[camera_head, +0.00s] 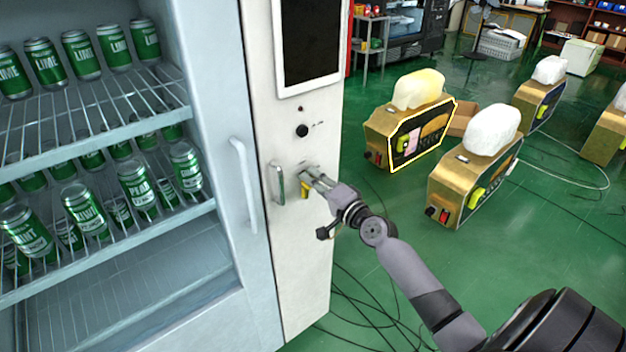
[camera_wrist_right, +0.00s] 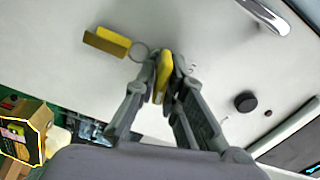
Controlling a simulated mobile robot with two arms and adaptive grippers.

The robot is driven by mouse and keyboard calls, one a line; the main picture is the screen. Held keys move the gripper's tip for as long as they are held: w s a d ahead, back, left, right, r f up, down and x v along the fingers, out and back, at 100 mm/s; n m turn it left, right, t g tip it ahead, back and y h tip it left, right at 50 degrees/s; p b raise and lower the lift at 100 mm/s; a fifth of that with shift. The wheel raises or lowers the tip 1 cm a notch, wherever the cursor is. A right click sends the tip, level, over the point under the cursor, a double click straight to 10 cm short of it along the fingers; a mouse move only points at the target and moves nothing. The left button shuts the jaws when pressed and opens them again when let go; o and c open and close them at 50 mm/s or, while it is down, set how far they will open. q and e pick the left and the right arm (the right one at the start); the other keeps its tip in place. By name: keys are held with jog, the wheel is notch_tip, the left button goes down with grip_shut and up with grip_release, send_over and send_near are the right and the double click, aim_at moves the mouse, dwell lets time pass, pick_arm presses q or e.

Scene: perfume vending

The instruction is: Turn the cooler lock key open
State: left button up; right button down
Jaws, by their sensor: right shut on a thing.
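The cooler (camera_head: 238,200) stands at the left with a white side panel (camera_head: 300,250) beside its glass door. My right gripper (camera_head: 308,176) is at this panel, just right of a metal handle (camera_head: 278,183). In the right wrist view my right gripper (camera_wrist_right: 162,75) is shut on the yellow key (camera_wrist_right: 163,72). A ring and a yellow tag (camera_wrist_right: 106,42) hang from the key, and the tag (camera_head: 305,190) shows below the fingertips in the head view. The lock itself is hidden behind the fingers. My left gripper is not in view.
A black round knob (camera_head: 302,131) and a dark screen (camera_head: 311,45) are above on the panel. Green cans (camera_head: 85,210) fill the cooler shelves. Golden machines (camera_head: 410,135) stand on the green floor to the right, with cables (camera_head: 360,300) near the panel's foot.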

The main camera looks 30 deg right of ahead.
jog(key=shift+m, duration=1.5)
jog(key=shift+f, duration=0.1)
jog(key=c, duration=1.7)
grip_release()
jog(key=s, duration=0.8)
jog(key=s+d, duration=0.1)
jog(key=s, duration=0.3)
